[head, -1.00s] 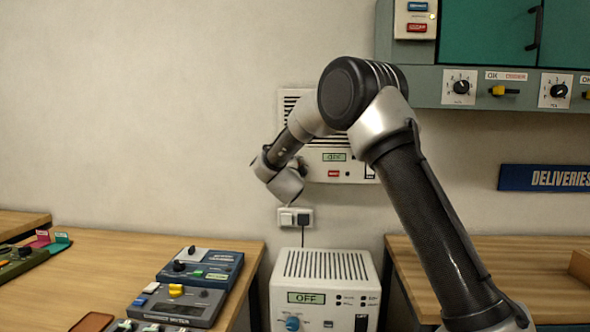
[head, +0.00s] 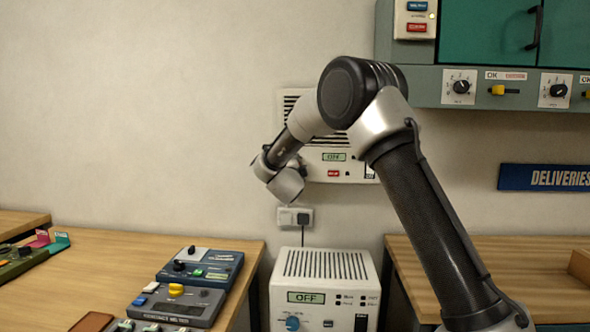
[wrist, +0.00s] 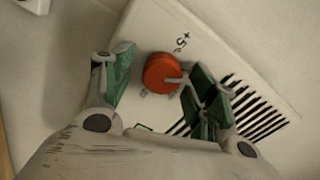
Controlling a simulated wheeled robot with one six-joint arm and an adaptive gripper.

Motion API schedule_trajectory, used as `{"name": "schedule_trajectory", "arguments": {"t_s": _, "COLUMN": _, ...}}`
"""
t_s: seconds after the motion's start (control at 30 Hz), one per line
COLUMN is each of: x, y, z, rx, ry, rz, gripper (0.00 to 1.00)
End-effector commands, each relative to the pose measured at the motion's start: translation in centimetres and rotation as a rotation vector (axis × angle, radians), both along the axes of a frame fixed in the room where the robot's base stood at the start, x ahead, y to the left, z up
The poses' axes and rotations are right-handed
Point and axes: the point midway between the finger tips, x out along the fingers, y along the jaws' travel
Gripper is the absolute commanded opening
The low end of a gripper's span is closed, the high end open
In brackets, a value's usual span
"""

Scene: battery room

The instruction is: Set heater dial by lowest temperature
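The wall heater (head: 343,166) is a white panel with a vent grille and a small green display; its text is blurred and my arm covers part of it. In the wrist view the heater's face (wrist: 150,28) is tilted, with a round orange-red dial (wrist: 158,70) that has a pale pointer mark. A "+5" label is printed beside the dial. My gripper (wrist: 161,66) is open, its green-padded fingers on either side of the dial. The right finger is close to the dial; I cannot tell whether it touches. In the head view my arm hides the dial.
Below stands a white unit (head: 325,264) with an "OFF" display and blue knob, beneath a wall socket (head: 295,217). A wooden bench (head: 110,258) on the left holds several control boxes (head: 178,304). A grey-green cabinet with dials (head: 470,75) hangs upper right above another bench (head: 500,262).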

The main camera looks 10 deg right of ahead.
Motion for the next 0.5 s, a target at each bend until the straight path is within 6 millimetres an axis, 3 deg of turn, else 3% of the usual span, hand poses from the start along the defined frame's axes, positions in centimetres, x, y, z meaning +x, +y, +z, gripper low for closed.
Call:
{"name": "schedule_trajectory", "arguments": {"t_s": 0.27, "x": -0.4, "y": 0.2, "z": 0.1, "rx": 0.000, "ry": -0.001, "rz": 0.001, "gripper": 0.58}}
{"name": "schedule_trajectory", "arguments": {"t_s": 0.5, "x": -4.6, "y": 1.6, "z": 0.1, "rx": 0.000, "ry": 0.000, "rz": 0.003, "gripper": 0.58}}
